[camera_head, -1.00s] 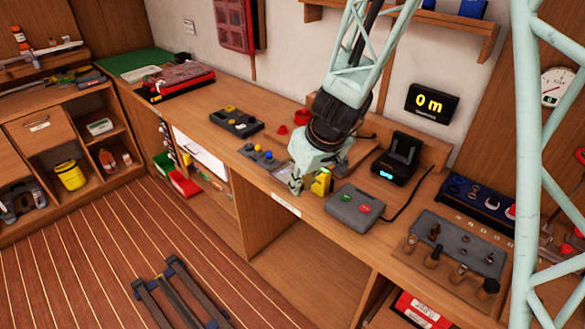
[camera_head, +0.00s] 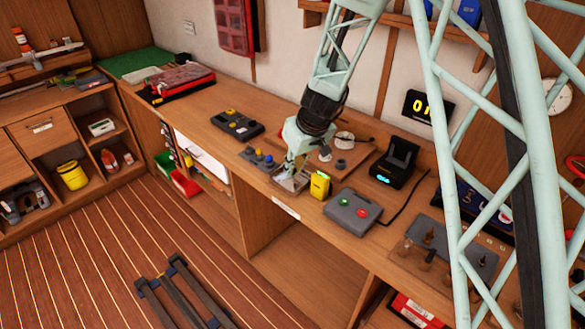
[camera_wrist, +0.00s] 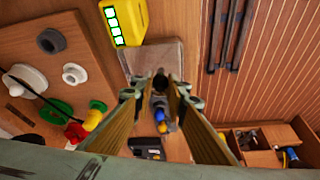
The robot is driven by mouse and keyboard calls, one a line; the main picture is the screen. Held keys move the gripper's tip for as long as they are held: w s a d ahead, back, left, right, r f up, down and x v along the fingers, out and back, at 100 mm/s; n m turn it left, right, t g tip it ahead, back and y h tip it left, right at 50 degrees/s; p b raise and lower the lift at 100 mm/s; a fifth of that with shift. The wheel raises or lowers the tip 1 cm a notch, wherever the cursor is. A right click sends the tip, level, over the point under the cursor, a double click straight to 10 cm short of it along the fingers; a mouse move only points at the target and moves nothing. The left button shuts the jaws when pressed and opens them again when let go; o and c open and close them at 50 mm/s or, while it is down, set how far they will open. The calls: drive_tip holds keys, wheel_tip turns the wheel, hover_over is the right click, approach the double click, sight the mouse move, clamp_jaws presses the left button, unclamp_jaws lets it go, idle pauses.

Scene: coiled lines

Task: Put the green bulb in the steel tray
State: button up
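The steel tray (camera_wrist: 158,60) is a flat grey square on the bench beside a yellow device; it also shows below my gripper in the head view (camera_head: 288,181). My gripper (camera_head: 290,167) points down over the tray. In the wrist view my gripper (camera_wrist: 160,96) has its two fingers apart. A small dark round thing (camera_wrist: 160,81) shows in the gap; I cannot tell whether it lies beyond the fingers, and neither finger clearly touches it. A rounded green piece (camera_wrist: 57,110) lies on the wooden board at left; I cannot tell whether it is the green bulb.
The yellow device (camera_head: 320,186) stands close right of the tray. The wooden board (camera_wrist: 95,75) holds white, grey, red and yellow pieces. A panel with blue and yellow knobs (camera_head: 265,161) lies left of the tray. A grey box with green and red buttons (camera_head: 353,208) is at right.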

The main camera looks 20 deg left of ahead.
drive_tip(key=shift+w+a+f+p, duration=0.15)
drive_tip(key=shift+w+a, duration=0.15)
drive_tip(key=shift+w, duration=0.35)
drive_tip(key=shift+w+a+p, duration=0.15)
drive_tip(key=shift+w+a, duration=0.15)
drive_tip(key=shift+w, duration=0.35)
drive_tip(key=shift+f, duration=0.1)
drive_tip(key=shift+f+b, duration=0.45)
drive_tip(key=shift+f, duration=1.15)
drive_tip(key=shift+f, duration=0.2)
drive_tip(key=o, duration=0.6)
drive_tip(key=shift+o, duration=0.2)
drive_tip(key=shift+r, duration=0.25)
drive_tip(key=p+v, duration=0.1)
drive_tip(key=v, duration=1.1)
drive_tip(key=shift+w+a, duration=0.1)
